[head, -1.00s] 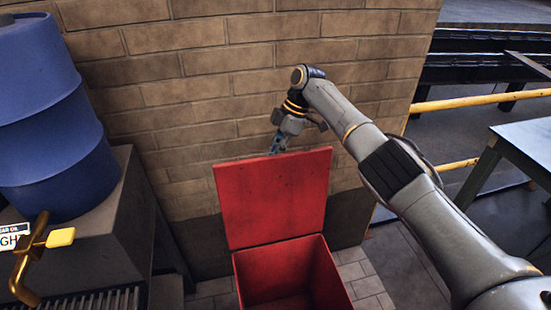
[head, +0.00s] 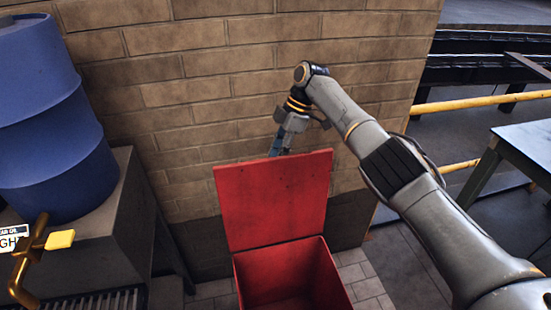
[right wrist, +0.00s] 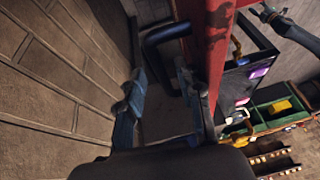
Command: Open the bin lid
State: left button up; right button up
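The red bin (head: 334,277) stands on the floor against the brick wall, and its inside shows from above. Its red lid (head: 272,200) is raised and stands nearly upright at the back of the bin. My right gripper (head: 279,152) is at the lid's top edge, on the wall side, with its tips partly hidden behind the lid. In the right wrist view the two fingers (right wrist: 160,85) are apart, with the lid's red edge (right wrist: 216,50) beside the right finger. A dark bent handle (right wrist: 160,38) shows just beyond the fingertips; contact is unclear.
The brick wall (head: 210,90) is close behind the lid and gripper. A blue barrel (head: 50,120) with a brass tap (head: 35,250) stands on a block at left. A yellow rail (head: 480,101) and a metal table (head: 528,140) are at right.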

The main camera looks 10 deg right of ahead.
jog(key=v, duration=1)
jog(key=shift+f, duration=0.1)
